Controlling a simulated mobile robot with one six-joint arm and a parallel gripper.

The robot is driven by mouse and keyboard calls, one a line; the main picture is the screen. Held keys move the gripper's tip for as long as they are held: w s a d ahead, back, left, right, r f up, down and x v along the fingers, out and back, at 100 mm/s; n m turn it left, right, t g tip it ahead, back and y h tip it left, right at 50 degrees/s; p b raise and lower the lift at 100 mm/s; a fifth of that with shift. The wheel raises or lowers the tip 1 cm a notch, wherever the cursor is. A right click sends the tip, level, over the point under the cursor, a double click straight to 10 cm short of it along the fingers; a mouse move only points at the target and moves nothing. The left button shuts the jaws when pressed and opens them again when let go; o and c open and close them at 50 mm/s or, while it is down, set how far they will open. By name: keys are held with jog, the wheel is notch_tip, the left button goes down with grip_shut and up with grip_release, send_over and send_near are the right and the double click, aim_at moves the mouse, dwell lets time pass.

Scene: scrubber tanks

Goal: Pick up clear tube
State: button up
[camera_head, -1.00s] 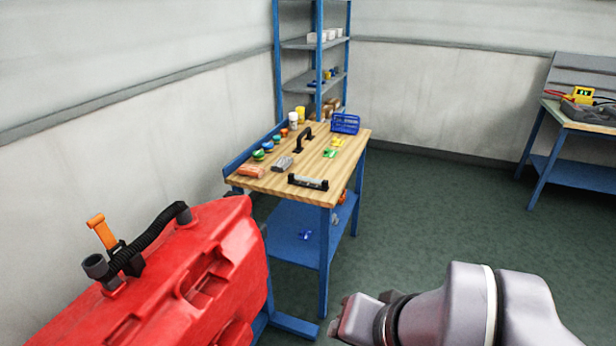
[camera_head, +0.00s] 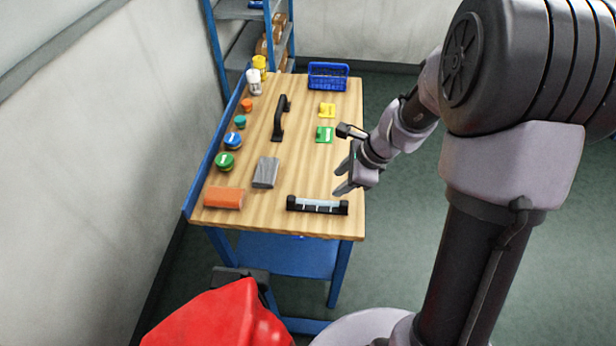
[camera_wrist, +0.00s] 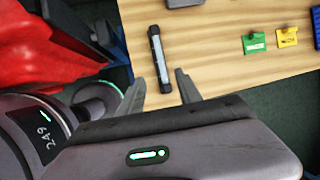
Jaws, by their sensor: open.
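The clear tube (camera_head: 318,204) lies in a black holder (camera_head: 291,204) near the front right edge of the wooden table. In the wrist view the tube (camera_wrist: 157,56) shows as a pale strip in its dark holder, above and a little left of the fingers. My gripper (camera_head: 343,179) is open and empty, above the table's right edge and just behind the holder in the head view. In the wrist view both fingers of my gripper (camera_wrist: 163,87) are spread apart, with table surface between them. They appear apart from the tube.
Round caps line the left side. A red tank (camera_head: 220,318) stands in front.

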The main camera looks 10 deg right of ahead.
jog(key=b, duration=0.4)
send_over(316, 202)
jog(key=s+d, duration=0.2)
jog(key=f, duration=0.9)
jog(key=shift+s+d, duration=0.1)
jog(key=shift+s, duration=0.1)
jog(key=x, duration=0.2)
jog(key=b+x, duration=0.1)
jog(key=x, duration=0.1)
jog(key=b+x, duration=0.1)
jog(key=shift+w+f, duration=0.3)
jog(key=shift+w, duration=0.15)
jog(key=shift+r, duration=0.15)
grip_shut()
